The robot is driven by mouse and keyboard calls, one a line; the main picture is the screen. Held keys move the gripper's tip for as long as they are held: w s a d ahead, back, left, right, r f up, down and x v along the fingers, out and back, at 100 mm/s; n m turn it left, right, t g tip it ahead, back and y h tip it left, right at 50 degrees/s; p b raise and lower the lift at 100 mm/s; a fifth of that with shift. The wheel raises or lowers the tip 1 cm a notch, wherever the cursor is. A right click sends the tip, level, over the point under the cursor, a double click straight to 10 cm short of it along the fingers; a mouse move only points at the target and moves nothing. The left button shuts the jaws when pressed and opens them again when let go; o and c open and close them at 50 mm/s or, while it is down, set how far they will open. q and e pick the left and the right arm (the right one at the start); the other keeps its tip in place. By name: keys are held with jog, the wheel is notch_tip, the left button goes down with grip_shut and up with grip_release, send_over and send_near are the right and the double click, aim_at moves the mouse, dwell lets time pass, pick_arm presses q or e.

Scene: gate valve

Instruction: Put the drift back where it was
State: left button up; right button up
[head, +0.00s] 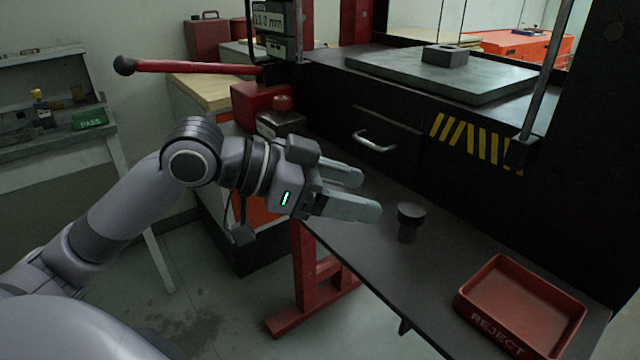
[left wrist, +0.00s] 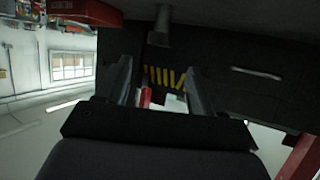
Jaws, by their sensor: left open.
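The drift (head: 409,222), a short dark grey piece with a wider round head, stands upright on the dark shelf (head: 440,260). My left gripper (head: 366,196) is just left of the drift in the head view, its fingers pointing right towards it. The gripper is open and empty, apart from the drift. In the left wrist view the drift (left wrist: 162,25) shows upside down at the top centre, beyond the gap between the two fingers (left wrist: 160,78). My right gripper is in no view.
A red tray marked REJECT (head: 545,345) sits at the shelf's right end. A black cabinet with a handle (head: 375,141) and yellow stripes rises behind the shelf. A long red lever (head: 195,67) with a black knob is behind my left arm. The shelf around the drift is clear.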

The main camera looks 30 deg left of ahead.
pick_arm(q)
jog(key=b+v, duration=0.1)
jog(key=v, duration=0.3)
jog(key=shift+s+a+r, duration=0.1)
jog(key=shift+s, duration=0.15)
jog(key=shift+a, duration=0.1)
dwell(0.5)
